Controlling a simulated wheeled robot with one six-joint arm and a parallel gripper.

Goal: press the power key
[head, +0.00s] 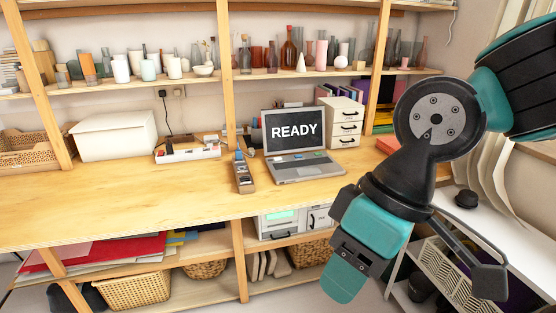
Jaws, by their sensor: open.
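The open laptop (300,146) stands on the wooden worktop, its dark screen (293,131) showing the word READY in white. The power key is too small to tell apart from the others. My gripper (344,283) hangs at the lower right, in front of the shelf and well apart from the laptop, pointing down. It is open, with nothing seen in it; its fingers overlap from this side.
A narrow wooden tray (243,173) with small items stands just left of the laptop. White drawers (343,122) stand behind it at right. A shelf post (226,70) rises behind the worktop (130,195), which is clear at left. A white side shelf (500,235) lies right.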

